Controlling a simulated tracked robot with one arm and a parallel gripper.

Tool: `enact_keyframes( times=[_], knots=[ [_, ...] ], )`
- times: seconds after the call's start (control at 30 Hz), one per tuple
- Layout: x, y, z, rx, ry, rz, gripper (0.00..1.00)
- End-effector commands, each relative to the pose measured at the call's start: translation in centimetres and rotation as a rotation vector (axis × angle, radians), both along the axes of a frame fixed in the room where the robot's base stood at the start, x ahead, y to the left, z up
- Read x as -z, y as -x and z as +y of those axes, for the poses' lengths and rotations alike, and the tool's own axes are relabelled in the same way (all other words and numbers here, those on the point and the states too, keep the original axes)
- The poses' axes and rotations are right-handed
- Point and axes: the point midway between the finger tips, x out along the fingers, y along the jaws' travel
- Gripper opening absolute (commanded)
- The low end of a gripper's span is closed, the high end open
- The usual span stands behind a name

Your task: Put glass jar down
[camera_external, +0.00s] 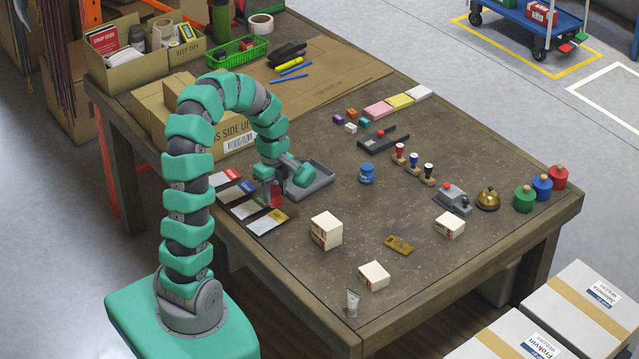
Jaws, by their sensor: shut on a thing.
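My gripper (276,184) is at the left side of the table, pointing down, shut on a small reddish thing (276,197) that I take for the glass jar. The jar is small here and partly hidden by the fingers. It shows just above the row of flat coloured packets (246,200) and left of the grey tray (318,184). I cannot tell whether its bottom touches the table.
A blue jar (366,173) stands right of the tray. Cream boxes (326,231) and a small tube (352,303) stand nearer the front. Stamps (414,163), a brass bell (487,198) and coloured weights (542,187) are to the right. The table's middle has bare room.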

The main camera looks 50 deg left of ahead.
Motion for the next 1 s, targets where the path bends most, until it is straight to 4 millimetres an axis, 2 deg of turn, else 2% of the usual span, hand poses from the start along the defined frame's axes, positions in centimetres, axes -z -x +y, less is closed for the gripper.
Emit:
enact_keyframes(
  times=[0.07, 0.17, 0.7, 1.0],
  knots=[
    [0.0, 0.0, -0.5, 0.024, 0.0, 0.0, 0.15],
    [0.2, -0.9, -0.3, 0.032, 0.0, -0.001, 0.15],
    [1.1, -9.3, 3.6, 0.029, -0.001, -0.002, 0.15],
    [1.4, -13.1, 5.3, 0.029, -0.001, -0.002, 0.15]
  ],
)
